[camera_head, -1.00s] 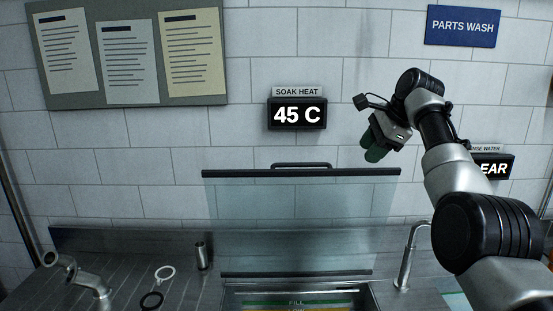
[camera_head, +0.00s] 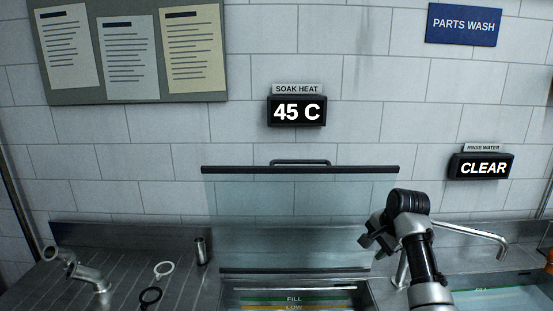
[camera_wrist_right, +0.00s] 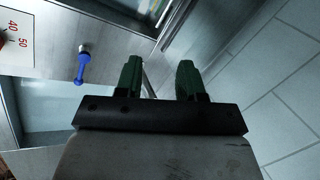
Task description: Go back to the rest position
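My right arm rises from the bottom of the head view, right of the middle, with its wrist (camera_head: 408,203) in front of the sink's right side. The fingers of my right gripper are mostly hidden there. In the right wrist view, the two green fingers of my right gripper (camera_wrist_right: 160,80) stand apart with a clear gap and nothing held between them. The view past them shows steel panels and the tiled floor. My left gripper is not in view.
The soak tank's glass lid (camera_head: 290,215) stands upright behind the tank. A tap (camera_head: 470,233) is at the right. A white ring (camera_head: 163,268), a black ring (camera_head: 150,297) and pipe fittings (camera_head: 85,272) lie on the left drainboard. A blue handle (camera_wrist_right: 83,65) shows in the wrist view.

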